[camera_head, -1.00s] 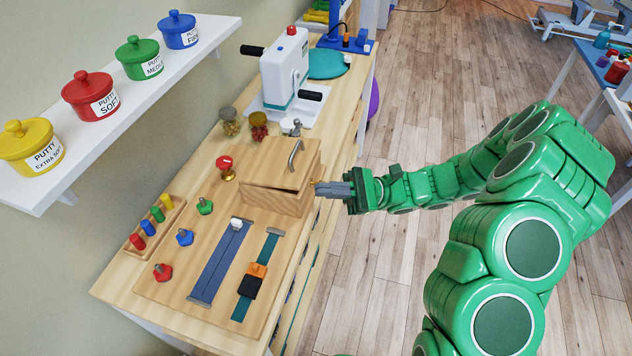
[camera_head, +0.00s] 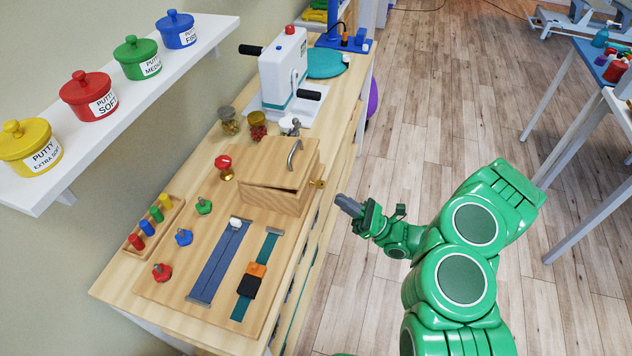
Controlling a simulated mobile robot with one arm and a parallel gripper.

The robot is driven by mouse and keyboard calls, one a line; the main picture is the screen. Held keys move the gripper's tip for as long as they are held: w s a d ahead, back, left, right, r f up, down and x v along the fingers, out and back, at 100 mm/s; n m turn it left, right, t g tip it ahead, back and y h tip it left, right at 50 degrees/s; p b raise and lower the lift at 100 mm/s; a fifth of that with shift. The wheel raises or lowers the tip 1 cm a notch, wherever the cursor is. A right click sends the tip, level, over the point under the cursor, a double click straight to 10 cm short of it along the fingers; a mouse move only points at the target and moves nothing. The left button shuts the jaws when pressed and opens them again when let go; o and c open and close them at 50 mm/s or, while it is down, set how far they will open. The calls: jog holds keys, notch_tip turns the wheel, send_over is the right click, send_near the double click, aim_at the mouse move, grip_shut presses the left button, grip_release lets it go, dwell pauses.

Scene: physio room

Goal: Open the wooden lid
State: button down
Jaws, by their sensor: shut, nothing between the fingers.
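The wooden lid (camera_head: 284,163) lies on top of a small wooden box (camera_head: 262,200) on the activity board. It has a curved metal handle (camera_head: 294,154) on top. A thin dark gap shows along the lid's front edge, so it looks slightly raised or loosely seated. A brass latch (camera_head: 318,184) sticks out at the box's right side. My gripper (camera_head: 342,201) is shut and empty, off the table's right edge, a short way right of the latch and apart from it.
The board (camera_head: 170,285) carries a red knob (camera_head: 224,167), coloured bolts, a zipper strip (camera_head: 220,262) and a buckle strap (camera_head: 256,275). Two jars (camera_head: 257,125) and a white hand-crank machine (camera_head: 283,70) stand behind the box.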

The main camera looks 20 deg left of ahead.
jog(key=x, duration=1)
jog(key=shift+r, duration=0.1)
dwell(0.5)
